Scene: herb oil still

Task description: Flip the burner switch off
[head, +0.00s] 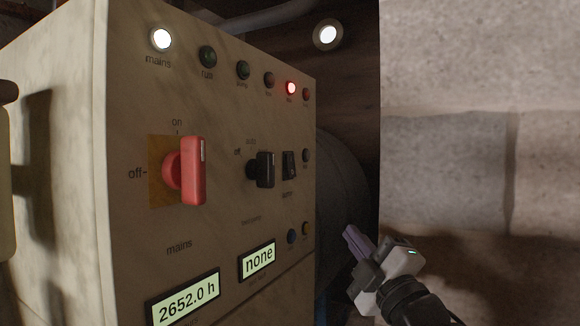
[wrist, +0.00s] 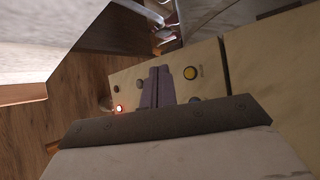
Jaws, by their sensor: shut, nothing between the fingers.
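The control panel (head: 225,215) is the beige front of a cabinet on the left in the head view. A small black rocker switch (head: 290,166) sits on its right part; the label under it is too small to read surely, so I cannot tell if it is the burner switch. Left of it is a black rotary knob (head: 262,169) marked off and auto. My gripper (head: 349,231) is shut and empty, right of the panel and lower than the rocker, apart from it in the head view. Its purple fingers (wrist: 157,86) show together in the wrist view, hiding part of the panel.
A large red mains knob (head: 193,171) stands out from the panel. A red lamp (head: 291,88) and a white mains lamp (head: 161,39) are lit. A blue button (head: 291,236) and a yellow button (wrist: 190,72) are low on the right. A stone wall (head: 480,90) stands at right.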

